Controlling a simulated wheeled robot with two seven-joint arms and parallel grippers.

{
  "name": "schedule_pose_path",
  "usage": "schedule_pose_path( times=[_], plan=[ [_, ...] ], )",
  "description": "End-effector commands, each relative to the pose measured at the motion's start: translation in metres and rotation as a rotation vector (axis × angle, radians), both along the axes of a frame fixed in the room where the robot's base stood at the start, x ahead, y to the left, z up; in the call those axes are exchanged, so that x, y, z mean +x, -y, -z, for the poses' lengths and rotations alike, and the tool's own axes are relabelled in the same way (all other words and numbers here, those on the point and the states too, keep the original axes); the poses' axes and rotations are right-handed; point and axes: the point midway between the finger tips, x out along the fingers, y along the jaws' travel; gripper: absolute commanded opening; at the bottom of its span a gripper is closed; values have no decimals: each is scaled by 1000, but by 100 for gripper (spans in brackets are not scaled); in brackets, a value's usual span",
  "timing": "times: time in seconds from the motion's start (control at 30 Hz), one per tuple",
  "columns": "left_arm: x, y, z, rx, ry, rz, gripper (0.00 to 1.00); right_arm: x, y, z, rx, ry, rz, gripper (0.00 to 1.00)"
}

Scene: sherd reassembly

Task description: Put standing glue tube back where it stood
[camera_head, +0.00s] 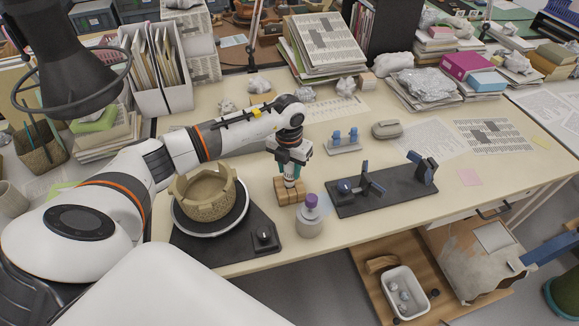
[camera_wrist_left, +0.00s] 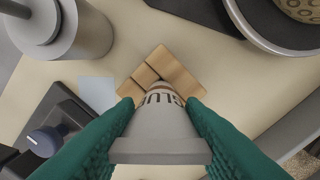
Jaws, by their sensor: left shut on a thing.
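My left gripper (camera_head: 290,178) is shut on the glue tube (camera_wrist_left: 160,122), a pale grey tube with dark lettering. Its green fingers press the tube from both sides in the left wrist view. The tube's narrow end points down at the wooden block (camera_head: 283,193), which also shows in the left wrist view (camera_wrist_left: 182,72). The block is light brown with dark grooves and sits on the table. The tube's narrow end overlaps the block in the picture; I cannot tell whether it is in it or just above. My right gripper is not in view.
A grey jar with a purple top (camera_head: 310,222) stands close to the block, at its lower right. A partly built pot (camera_head: 205,195) rests on a round stand to the left. A dark board with blue-tipped clamps (camera_head: 385,190) lies to the right. Paper balls and books fill the back.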

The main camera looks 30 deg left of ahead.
Motion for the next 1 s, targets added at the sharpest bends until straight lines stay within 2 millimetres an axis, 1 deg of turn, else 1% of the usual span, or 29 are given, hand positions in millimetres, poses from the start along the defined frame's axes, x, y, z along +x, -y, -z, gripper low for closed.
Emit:
schedule_pose_path(
  times=[0.83, 0.87, 1.0],
  plan=[
    [0, 0, 5, 0, 0, -1, 23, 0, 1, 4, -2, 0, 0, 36],
    [0, 0, 5, 0, 0, 0, 39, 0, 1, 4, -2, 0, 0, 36],
    [0, 0, 5, 0, 0, 0, 61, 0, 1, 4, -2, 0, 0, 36]
  ],
)
